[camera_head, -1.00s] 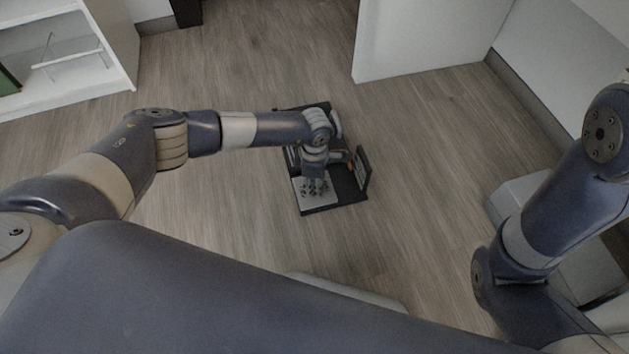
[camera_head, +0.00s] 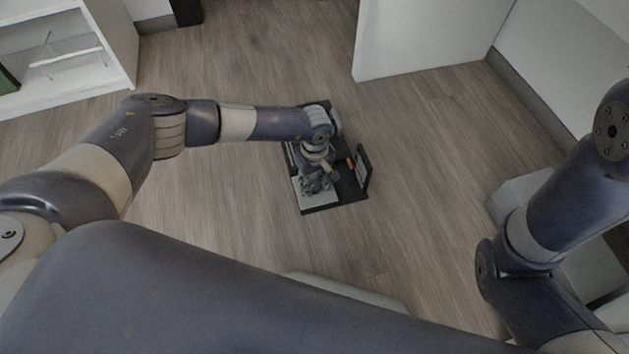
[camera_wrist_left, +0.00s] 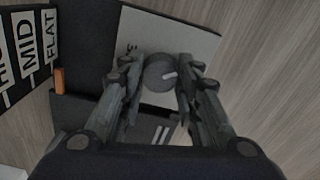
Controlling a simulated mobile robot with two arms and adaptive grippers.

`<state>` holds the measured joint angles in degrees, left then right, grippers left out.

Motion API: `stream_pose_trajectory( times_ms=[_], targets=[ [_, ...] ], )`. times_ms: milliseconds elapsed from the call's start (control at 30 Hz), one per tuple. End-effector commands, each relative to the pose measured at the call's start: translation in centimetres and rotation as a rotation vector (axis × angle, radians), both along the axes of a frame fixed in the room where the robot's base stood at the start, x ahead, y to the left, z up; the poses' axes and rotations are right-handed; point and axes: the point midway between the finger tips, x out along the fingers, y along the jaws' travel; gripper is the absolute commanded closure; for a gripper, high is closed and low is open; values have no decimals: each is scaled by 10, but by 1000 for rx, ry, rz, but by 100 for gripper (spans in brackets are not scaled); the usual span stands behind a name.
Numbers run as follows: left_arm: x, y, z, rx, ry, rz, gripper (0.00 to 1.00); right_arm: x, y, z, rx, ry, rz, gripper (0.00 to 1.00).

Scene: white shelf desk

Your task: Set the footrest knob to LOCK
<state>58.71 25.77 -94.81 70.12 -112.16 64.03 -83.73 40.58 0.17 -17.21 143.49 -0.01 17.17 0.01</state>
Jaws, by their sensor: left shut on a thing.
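The footrest (camera_head: 346,186) is a dark unit on the floor, mid-picture in the head view. The grey round knob (camera_wrist_left: 159,73) sits on a pale panel (camera_wrist_left: 196,42) in the left wrist view. My left gripper (camera_wrist_left: 160,85) is shut on the knob, one finger on each side. In the head view, my left gripper (camera_head: 318,187) is over the pale panel and hides the knob. Lettering on the panel is mostly hidden by a finger; LOCK cannot be read. My right gripper is out of view.
A dark board (camera_wrist_left: 28,50) lettered MID and FLAT stands beside an orange tab (camera_wrist_left: 59,80). A white shelf (camera_head: 115,45) is at the upper left and a white panel (camera_head: 420,40) at the upper right. The wood floor around the footrest is clear.

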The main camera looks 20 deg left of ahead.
Motion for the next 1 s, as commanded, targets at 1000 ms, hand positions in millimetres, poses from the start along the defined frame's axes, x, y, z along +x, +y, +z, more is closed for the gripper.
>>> stream_pose_trajectory(
  times_ms=[1000],
  targets=[
    [0, 0, 0, 1, -1, -619, 93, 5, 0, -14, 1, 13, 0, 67]
  ],
)
